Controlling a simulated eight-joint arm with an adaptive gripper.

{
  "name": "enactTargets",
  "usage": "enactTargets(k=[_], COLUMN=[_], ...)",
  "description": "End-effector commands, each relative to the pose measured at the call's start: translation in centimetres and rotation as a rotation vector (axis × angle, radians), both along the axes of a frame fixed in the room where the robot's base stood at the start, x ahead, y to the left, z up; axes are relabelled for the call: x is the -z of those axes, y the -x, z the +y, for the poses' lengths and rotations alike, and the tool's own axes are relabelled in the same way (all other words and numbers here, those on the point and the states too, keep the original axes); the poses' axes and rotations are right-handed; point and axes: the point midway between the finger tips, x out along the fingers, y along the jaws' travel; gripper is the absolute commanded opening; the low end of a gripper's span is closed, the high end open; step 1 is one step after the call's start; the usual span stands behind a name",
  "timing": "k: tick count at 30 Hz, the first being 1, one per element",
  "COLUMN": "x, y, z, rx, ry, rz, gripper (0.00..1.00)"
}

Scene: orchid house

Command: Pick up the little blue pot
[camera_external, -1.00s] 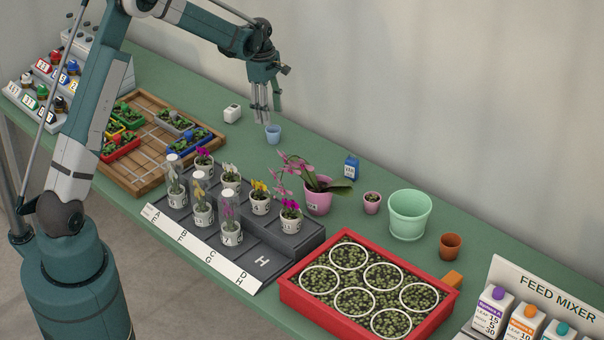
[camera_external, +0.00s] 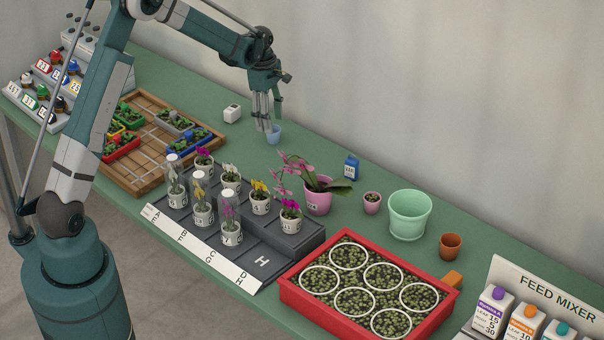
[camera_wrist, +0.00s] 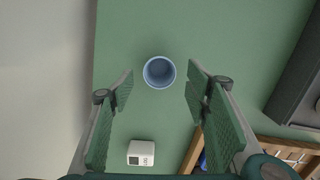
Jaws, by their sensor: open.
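The little blue pot (camera_external: 274,135) stands upright on the green bench toward its back edge. It also shows in the wrist view (camera_wrist: 159,72), seen from above with its open top facing me. My gripper (camera_external: 267,126) is open and points down just above and at the pot, partly in front of it in the external view. In the wrist view, my gripper's fingers (camera_wrist: 159,85) are spread to either side of the pot, with green bench visible between each finger and the pot. I cannot tell whether the fingertips reach below the rim.
A white labelled cube (camera_external: 232,113) stands left of the pot. The wooden tray (camera_external: 150,182) of seedlings and the dark stepped orchid stand (camera_external: 290,243) lie nearer the front. A pink orchid pot (camera_external: 318,203) is to the right. Bench around the blue pot is clear.

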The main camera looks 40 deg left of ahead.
Motion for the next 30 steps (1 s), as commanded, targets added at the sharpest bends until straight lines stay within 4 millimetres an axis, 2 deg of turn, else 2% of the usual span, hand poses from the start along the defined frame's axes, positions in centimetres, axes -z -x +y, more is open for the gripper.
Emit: enactTargets(k=[13, 30], x=[4.4, 4.7], y=[-0.2, -0.2], z=[-0.6, -0.6], rx=[0.000, 0.000], ry=[0.000, 0.000], rz=[0.000, 0.000], gripper=[0.47, 0.47])
